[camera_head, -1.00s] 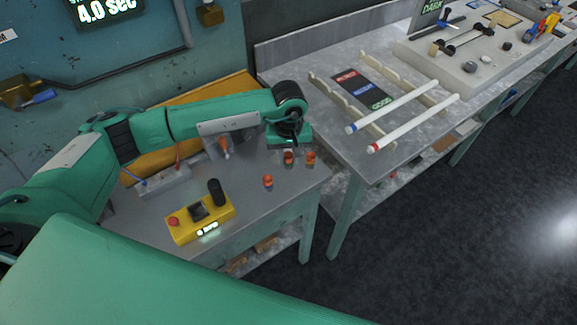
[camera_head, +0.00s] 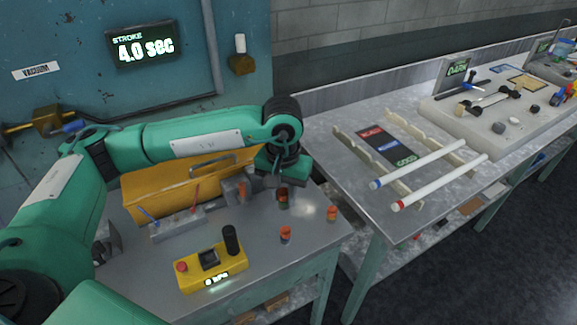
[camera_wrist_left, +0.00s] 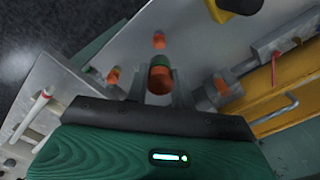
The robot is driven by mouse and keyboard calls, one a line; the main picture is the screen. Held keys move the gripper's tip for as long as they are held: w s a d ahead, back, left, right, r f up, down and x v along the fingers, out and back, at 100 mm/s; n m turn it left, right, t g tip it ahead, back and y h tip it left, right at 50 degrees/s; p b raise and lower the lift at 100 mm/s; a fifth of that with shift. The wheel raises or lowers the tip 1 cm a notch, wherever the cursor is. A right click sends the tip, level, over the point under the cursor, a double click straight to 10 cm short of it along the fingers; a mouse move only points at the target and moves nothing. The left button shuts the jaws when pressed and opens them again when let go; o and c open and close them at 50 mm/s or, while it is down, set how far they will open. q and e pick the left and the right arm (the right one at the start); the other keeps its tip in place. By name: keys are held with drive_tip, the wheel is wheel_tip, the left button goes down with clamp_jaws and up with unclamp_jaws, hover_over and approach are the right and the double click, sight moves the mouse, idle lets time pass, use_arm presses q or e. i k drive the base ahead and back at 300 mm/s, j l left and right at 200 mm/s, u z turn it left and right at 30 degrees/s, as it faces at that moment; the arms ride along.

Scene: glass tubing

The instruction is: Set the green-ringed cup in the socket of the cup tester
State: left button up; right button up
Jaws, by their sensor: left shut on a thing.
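The green-ringed cup (camera_wrist_left: 160,76), an orange cup with a green band, is between the fingers of my left gripper (camera_wrist_left: 158,88) in the left wrist view. In the head view my left gripper (camera_head: 283,186) points down over the bench, shut on this cup (camera_head: 283,199), which seems slightly raised. The yellow cup tester (camera_head: 208,270) stands nearer and to the left, with a red button, a lit display and an upright black cylinder. Its socket is not clearly discernible. My right gripper is not in view.
Two other orange cups, one nearer (camera_head: 286,235) and one to the right (camera_head: 332,214), stand on the bench. A grey block with an orange tip (camera_head: 238,192), a tool rack (camera_head: 178,229) and a yellow box (camera_head: 150,190) are behind. A tube rack (camera_head: 362,160) is on the right table.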

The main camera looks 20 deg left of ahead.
sight(210, 258)
drive_tip(key=i+u, duration=0.1)
drive_tip(key=u, duration=0.3)
drive_tip(key=i+l+u, duration=0.1)
drive_tip(key=u, duration=0.7)
drive_tip(key=i+l, duration=0.05)
drive_tip(key=l, duration=0.05)
